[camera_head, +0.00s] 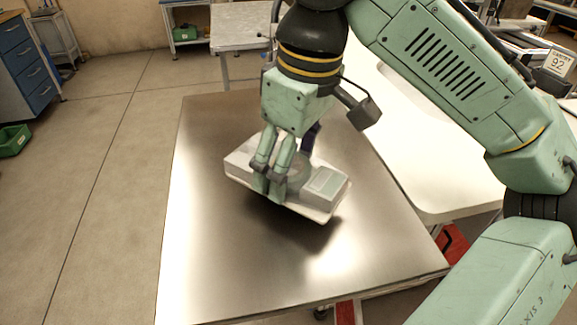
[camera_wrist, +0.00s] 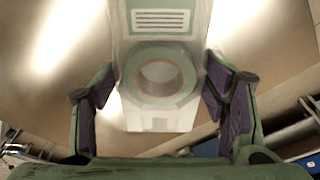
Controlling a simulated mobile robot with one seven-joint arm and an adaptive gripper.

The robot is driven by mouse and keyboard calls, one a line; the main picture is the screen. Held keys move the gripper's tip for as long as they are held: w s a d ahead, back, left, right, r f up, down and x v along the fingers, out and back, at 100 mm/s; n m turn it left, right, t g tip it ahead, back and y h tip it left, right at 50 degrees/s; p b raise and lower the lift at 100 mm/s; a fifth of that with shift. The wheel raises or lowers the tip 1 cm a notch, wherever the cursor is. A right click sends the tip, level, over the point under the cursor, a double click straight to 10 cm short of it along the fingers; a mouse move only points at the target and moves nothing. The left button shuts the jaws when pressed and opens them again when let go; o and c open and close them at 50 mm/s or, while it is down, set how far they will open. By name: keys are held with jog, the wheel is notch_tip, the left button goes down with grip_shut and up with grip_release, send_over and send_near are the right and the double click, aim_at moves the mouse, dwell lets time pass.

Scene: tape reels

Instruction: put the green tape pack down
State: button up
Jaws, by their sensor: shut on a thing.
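The green tape pack (camera_head: 326,185) is a pale, flat pack with a green-edged label at one end and a ring-shaped reel in its middle. My gripper (camera_head: 272,185) is shut on it from above, fingers across its middle. The pack hangs slightly tilted over the bare metal table (camera_head: 205,255), with a dark shadow below it and to the right. In the wrist view the pack (camera_wrist: 161,50) lies between the two purple-padded fingers, with its round reel facing the camera. The pack's underside and its exact height above the table are hidden.
The metal tabletop around the pack is empty. A white table (camera_head: 440,180) stands at the right behind my arm. A smaller table (camera_head: 240,25) stands at the back. A blue drawer cabinet (camera_head: 25,65) and a green bin (camera_head: 14,140) are at the far left.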

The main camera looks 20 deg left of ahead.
aim_at(299, 165)
jog(key=shift+w+a+f, duration=0.1)
jog(key=shift+w+a, duration=0.25)
jog(key=shift+w, duration=0.05)
jog(key=shift+f, duration=1.7)
jog(key=shift+f, duration=0.1)
jog(key=shift+f, duration=0.1)
jog(key=o, duration=1.3)
jog(key=shift+c, duration=0.2)
jog(key=r, duration=0.4)
jog(key=d+r, duration=0.1)
jog(key=r, duration=0.7)
jog(key=shift+s+d+r, duration=0.2)
jog(key=shift+d, duration=0.2)
